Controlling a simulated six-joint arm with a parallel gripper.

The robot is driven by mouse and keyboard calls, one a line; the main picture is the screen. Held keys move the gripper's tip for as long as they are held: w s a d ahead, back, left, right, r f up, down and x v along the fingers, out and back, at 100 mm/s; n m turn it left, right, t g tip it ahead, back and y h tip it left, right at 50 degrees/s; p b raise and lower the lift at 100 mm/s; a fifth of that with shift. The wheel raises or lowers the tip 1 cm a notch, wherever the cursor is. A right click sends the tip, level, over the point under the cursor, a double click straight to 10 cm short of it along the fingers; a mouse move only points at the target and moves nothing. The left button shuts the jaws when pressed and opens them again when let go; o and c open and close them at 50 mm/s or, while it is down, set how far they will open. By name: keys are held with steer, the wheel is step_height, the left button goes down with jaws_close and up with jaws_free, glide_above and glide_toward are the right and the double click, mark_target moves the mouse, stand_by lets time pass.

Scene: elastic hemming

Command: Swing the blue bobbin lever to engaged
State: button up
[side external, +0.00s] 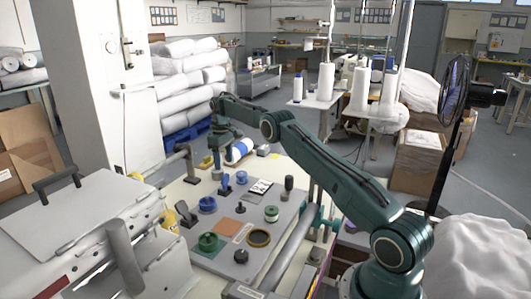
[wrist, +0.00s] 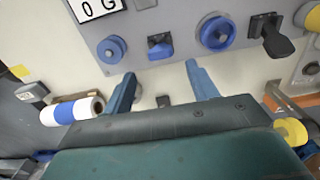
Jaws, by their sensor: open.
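My gripper (side external: 217,171) points down over the grey panel (side external: 235,218), its jaws open and empty. In the wrist view its two blue-grey fingers (wrist: 160,76) stand apart at the panel's edge. A small blue lever (wrist: 160,47) on a dark base sits on the panel just beyond the gap between the fingertips, with no visible contact. In the side view the blue lever (side external: 226,184) stands just below the gripper. Which setting it is in cannot be told.
Blue round knobs (wrist: 110,50) (wrist: 215,32) flank the lever, and a black lever (wrist: 275,38) stands farther right. A blue-and-white roll (wrist: 72,110) lies off the panel's edge. Green knob (side external: 208,242) and brown ring (side external: 258,238) sit toward the panel's front.

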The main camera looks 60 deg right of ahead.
mark_target(226, 174)
steer(key=shift+r, duration=2.4)
steer(key=shift+d, duration=0.1)
steer(key=c, duration=0.9)
steer(key=shift+d+m, duration=0.1)
steer(key=shift+m, duration=0.2)
steer(key=c, duration=0.3)
steer(key=shift+s+d+m, duration=0.1)
steer(key=shift+d+m, duration=0.1)
steer(key=shift+m, duration=0.1)
jaws_close()
steer(key=s+f+m+t, duration=0.2)
steer(key=s+m+t, duration=0.3)
steer(key=s+m, duration=0.6)
steer(key=m, duration=0.5)
steer(key=shift+s+a+f+m, duration=0.15)
steer(key=shift+a+f+m, duration=0.05)
steer(key=shift+a+m, duration=0.2)
